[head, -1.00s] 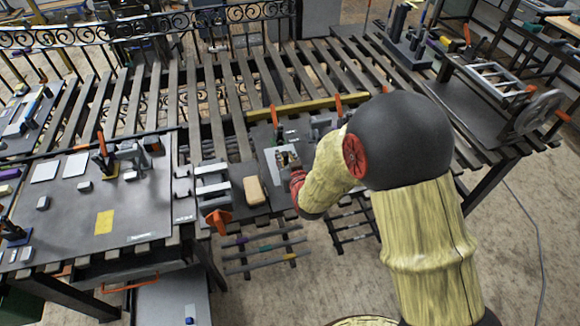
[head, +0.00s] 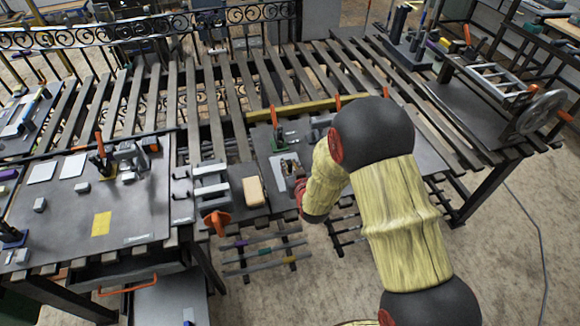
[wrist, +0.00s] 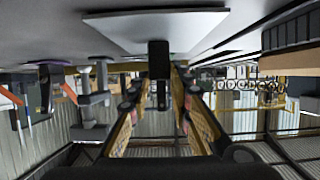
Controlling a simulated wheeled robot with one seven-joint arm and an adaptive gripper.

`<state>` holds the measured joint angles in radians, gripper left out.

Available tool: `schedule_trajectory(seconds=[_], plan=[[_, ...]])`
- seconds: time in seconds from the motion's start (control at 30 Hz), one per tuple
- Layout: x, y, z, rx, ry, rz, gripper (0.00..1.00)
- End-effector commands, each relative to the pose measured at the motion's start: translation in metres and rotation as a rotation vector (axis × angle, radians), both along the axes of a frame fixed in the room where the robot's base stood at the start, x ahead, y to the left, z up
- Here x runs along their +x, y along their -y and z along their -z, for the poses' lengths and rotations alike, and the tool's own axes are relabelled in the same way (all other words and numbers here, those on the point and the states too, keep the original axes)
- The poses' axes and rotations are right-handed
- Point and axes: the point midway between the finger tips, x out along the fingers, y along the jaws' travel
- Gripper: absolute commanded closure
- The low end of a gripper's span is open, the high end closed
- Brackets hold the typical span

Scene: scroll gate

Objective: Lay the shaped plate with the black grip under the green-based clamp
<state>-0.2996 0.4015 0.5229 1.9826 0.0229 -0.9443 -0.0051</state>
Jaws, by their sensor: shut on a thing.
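My gripper (wrist: 160,92) is shut on the black grip (wrist: 158,62) of the shaped plate (wrist: 125,25) in the wrist view. The plate is pale grey and spreads out beyond the fingertips, close to a grey surface; I cannot tell whether it touches. In the head view my gripper (head: 291,172) is over the middle workbench, and my arm partly hides it. The green-based clamp (head: 279,139), with an upright orange handle, stands just behind my gripper. Whether any of the plate lies under the clamp cannot be told.
A tan block (head: 253,191) and a grey fixture with an orange knob (head: 217,222) stand left of my gripper. A yellow bar (head: 305,107) runs behind the clamp. Another orange-handled clamp (head: 103,155) stands on the left panel (head: 60,215). A wheeled fixture (head: 535,112) is far right.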

Motion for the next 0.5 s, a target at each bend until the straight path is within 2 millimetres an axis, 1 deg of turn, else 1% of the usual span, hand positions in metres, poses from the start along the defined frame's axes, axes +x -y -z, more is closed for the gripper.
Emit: schedule_trajectory(seconds=[0.03, 0.13, 0.17, 0.4, 0.5], plan=[[0.0011, -0.0004, -0.0018, 0.001, 0.005, 0.0, 1.0], [0.0011, -0.0003, 0.001, 0.001, 0.004, 0.0, 1.0], [-0.0004, 0.0001, 0.0035, 0.0, -0.001, 0.0, 0.79], [-0.0003, 0.0001, 0.0024, 0.0, -0.001, 0.0, 0.65], [-0.0003, 0.0001, 0.0024, 0.0, -0.001, 0.0, 0.61]])
